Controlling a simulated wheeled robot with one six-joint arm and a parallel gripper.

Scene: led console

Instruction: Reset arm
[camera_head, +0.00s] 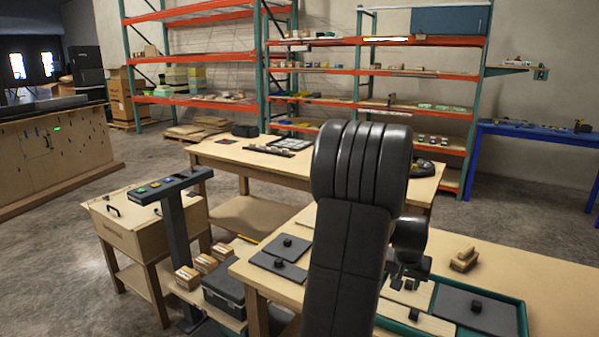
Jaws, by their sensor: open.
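My dark arm rises from the bottom middle of the head view, with its big ribbed joint at the top in front of the tables. The arm's end turns down on the right side, and my gripper (405,283) points downward over the near table (540,280), above the left part of a green tray (520,315). The jaws are small and dark here. They are open, and I see nothing held between them. The arm hides part of the near table and the tray's left side.
The tray holds light wooden pieces and a dark plate with a black knob (476,306). A wooden block (464,259) lies behind it. Knobbed dark panels (283,252) lie left of my arm. A console on a post (155,187) stands further left. The near table's right side is clear.

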